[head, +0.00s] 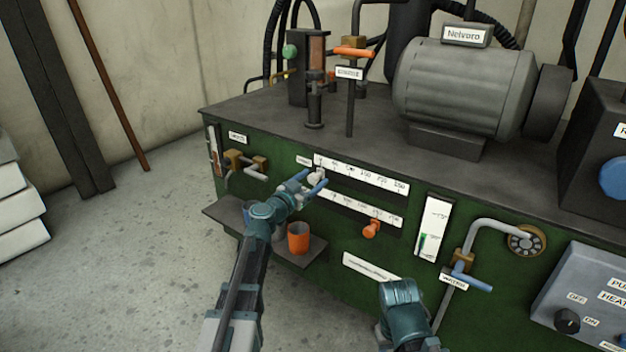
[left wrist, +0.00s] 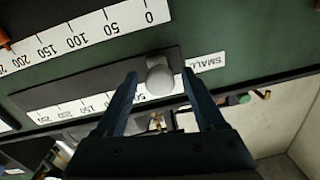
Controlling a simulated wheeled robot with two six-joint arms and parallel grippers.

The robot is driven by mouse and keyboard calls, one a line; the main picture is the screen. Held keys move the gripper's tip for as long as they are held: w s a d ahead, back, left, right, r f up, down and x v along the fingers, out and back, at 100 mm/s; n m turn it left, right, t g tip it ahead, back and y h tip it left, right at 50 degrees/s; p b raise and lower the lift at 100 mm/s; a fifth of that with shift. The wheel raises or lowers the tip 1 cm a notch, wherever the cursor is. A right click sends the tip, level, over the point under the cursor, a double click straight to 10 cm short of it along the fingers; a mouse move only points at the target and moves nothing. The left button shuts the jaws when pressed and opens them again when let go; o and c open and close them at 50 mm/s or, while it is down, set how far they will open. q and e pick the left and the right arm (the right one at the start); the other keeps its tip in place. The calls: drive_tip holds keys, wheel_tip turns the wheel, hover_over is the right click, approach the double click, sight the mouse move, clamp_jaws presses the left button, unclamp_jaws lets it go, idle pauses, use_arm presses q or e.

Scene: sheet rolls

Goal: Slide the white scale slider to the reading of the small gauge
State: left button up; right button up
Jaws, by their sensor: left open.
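The white slider knob (head: 316,176) sits near the left end of the upper horizontal scale (head: 372,178) on the green machine front. My left gripper (head: 307,184) is open, its fingers at the knob. In the left wrist view the picture is upside down, and the knob (left wrist: 159,76) lies between the two finger tips. The fingers hide part of the scale there. A label starting "SMALL" (left wrist: 206,62) is beside this scale. A vertical gauge (head: 432,229) with a green column is to the right; its reading is too small to tell. My right gripper's fingers are not visible.
An orange knob (head: 371,229) sits on the lower scale (head: 346,208). An orange cup (head: 298,238) stands on a small shelf (head: 226,211) below my left arm. A blue-handled valve (head: 471,278) and pipe are right of the gauge. A grey motor (head: 450,90) is on top.

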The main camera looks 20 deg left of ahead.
use_arm(q)
drive_tip(key=shift+w+d, duration=0.1)
drive_tip(key=shift+w, duration=0.25)
drive_tip(key=shift+c, duration=0.2)
clamp_jaws()
idle(1.1)
